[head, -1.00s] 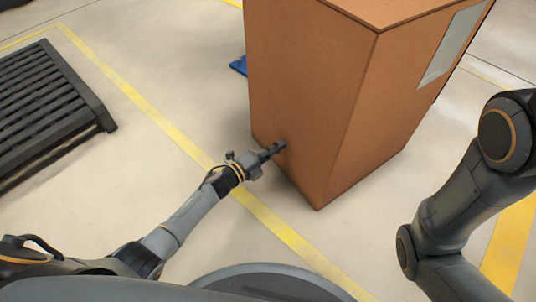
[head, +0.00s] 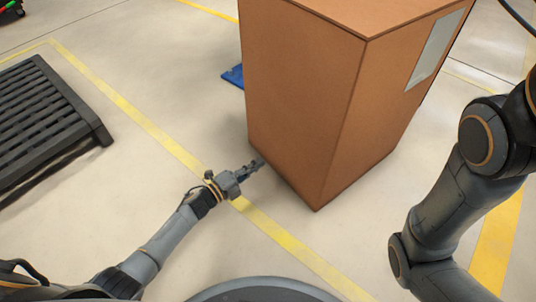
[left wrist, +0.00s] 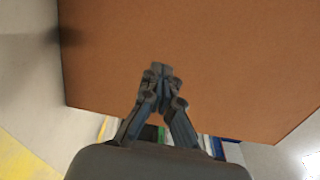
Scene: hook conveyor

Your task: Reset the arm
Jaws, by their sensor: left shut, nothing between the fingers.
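My left gripper (head: 257,164) is in the head view, left of the lower part of a large brown box (head: 300,95). Its fingers are shut with nothing between them, and the fingertips are close to the box's lower left edge. In the left wrist view the shut fingers (left wrist: 159,72) stand in front of the brown box face (left wrist: 220,50). I cannot tell whether they touch it. My right arm shows at the right of the head view, but its gripper is out of view.
A black slatted pallet (head: 45,115) lies on the floor at the left. A blue object (head: 233,75) shows behind the box's left side. Yellow floor lines (head: 140,115) cross the pale floor. Open floor lies between the pallet and the box.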

